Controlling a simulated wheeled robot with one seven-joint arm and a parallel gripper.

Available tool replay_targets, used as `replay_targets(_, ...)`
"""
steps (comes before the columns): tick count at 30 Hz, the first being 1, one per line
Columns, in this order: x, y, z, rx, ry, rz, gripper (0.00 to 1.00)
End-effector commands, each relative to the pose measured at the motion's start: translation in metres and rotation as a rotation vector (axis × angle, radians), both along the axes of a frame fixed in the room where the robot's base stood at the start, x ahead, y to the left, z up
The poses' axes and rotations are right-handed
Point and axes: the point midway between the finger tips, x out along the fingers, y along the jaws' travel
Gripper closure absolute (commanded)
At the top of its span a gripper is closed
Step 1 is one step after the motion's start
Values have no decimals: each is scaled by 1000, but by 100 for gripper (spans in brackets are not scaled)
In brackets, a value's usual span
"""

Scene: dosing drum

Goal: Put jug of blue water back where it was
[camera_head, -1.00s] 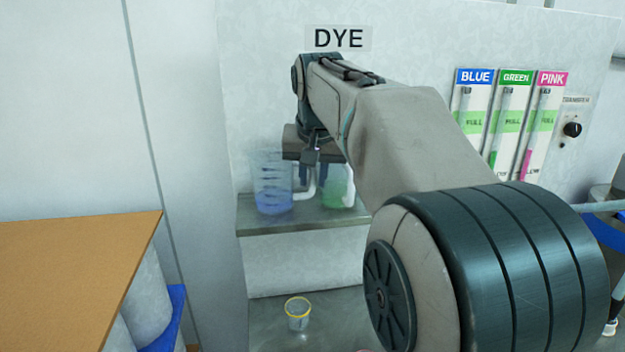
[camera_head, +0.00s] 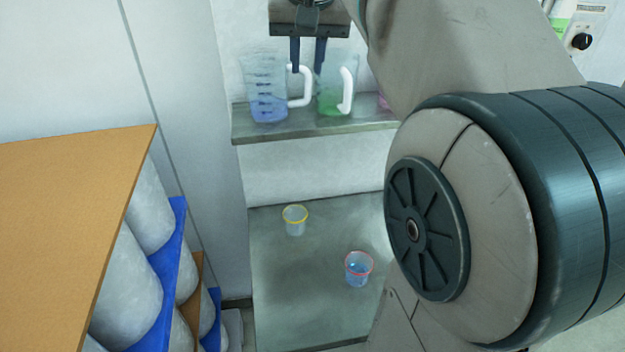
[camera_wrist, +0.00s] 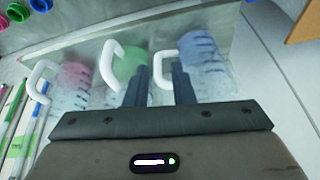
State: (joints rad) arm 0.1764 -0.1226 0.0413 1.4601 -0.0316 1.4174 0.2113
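The jug of blue water (camera_head: 268,90) stands upright on the shelf at its left end, its white handle toward the right. It also shows in the wrist view (camera_wrist: 205,60). In the wrist view the fingers (camera_wrist: 161,80) reach toward the gap by the blue jug's handle (camera_wrist: 164,68). The green jug stands right of the blue one, also in the wrist view (camera_wrist: 130,68).
The shelf (camera_head: 300,127) also holds a pink jug (camera_wrist: 72,80), mostly hidden by my arm in the head view. Below, a yellow-rimmed cup (camera_head: 295,222) and a red-rimmed cup with blue liquid (camera_head: 358,268) stand on the lower surface. A brown-topped rack (camera_head: 70,210) stands at left.

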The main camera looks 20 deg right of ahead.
Motion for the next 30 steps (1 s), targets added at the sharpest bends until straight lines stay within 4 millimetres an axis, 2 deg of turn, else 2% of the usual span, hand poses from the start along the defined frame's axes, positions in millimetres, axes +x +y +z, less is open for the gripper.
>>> replay_targets(1, -9, 6, -15, -3, 11, 24, 78)
replay_targets(11, -67, 35, -121, -16, 66, 174, 78)
replay_targets(18, -123, 50, -203, -22, 101, 277, 78)
replay_targets(21, -143, 55, -230, -23, 113, 311, 78)
replay_targets(25, -161, 58, -254, -24, 122, 338, 78)
replay_targets(30, -168, 59, -264, -24, 125, 350, 78)
